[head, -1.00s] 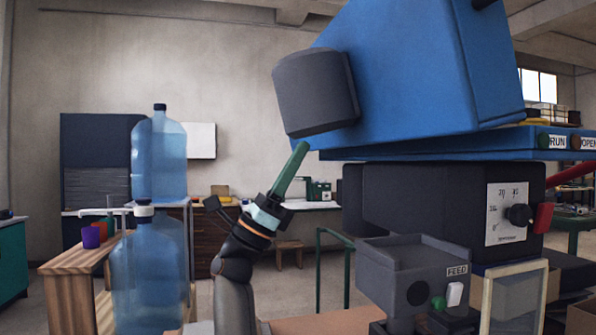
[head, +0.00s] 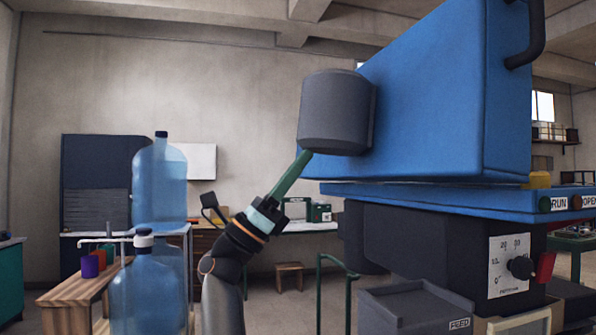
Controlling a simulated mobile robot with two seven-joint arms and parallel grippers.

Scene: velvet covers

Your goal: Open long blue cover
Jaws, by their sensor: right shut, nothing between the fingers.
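The long blue cover (head: 430,100) is a big blue box raised at a tilt above a flat blue slab (head: 430,198) of the machine, filling the upper right of the head view. A dark curved handle (head: 535,38) is at its upper right edge. A grey rounded block (head: 335,112) sticks out from its left side. My right gripper (head: 303,157), with green fingers, is shut and empty. Its fingertips are at the lower left edge of the grey block; whether they touch it I cannot tell. My left gripper is not in view.
RUN (head: 558,204) and OPEN (head: 588,202) labels sit on the slab's right end. Below are a dial panel (head: 508,263) and a grey FEED box (head: 415,308). Blue water bottles (head: 160,190) stand at left by a wooden table (head: 70,290). Open space lies left of the cover.

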